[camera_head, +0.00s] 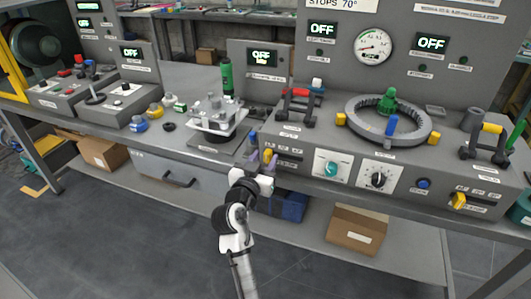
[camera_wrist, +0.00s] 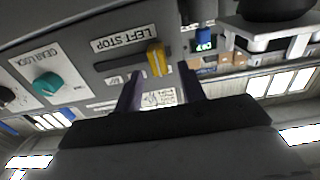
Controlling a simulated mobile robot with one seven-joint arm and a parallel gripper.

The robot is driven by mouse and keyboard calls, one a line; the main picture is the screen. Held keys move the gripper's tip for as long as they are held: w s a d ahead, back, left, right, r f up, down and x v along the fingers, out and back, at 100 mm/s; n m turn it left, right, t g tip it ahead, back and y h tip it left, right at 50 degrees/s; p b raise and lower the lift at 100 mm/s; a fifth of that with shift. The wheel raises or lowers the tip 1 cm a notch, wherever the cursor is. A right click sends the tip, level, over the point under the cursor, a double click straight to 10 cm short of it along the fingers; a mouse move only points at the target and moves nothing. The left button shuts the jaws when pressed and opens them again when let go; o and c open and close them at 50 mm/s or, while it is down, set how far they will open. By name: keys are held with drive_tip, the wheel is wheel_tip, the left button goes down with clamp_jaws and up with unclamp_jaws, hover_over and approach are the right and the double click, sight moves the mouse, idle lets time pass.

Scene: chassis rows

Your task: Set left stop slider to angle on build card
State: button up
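The left stop slider has a yellow knob (camera_wrist: 157,60) at one end of a dark slot, beside a white "LEFT STOP" label (camera_wrist: 124,39). The knob also shows in the head view (camera_head: 268,155), on the front of the right-hand machine. My gripper (camera_wrist: 160,80) is open, its two dark purple fingers apart with the knob lined up between their tips. I cannot tell whether either finger touches it. In the head view my gripper (camera_head: 263,163) is at the machine's left front corner. The build card (camera_head: 335,4) at the top reads "STOPS 70°" and is partly cut off.
A teal gear-lock knob (camera_wrist: 47,85) lies left of the slider in the wrist view. A fixture plate (camera_head: 216,117) stands to the left. Boxes sit on the lower shelf.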

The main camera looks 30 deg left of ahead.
drive_tip(key=shift+w, duration=0.85)
drive_tip(key=shift+c, duration=0.3)
clamp_jaws()
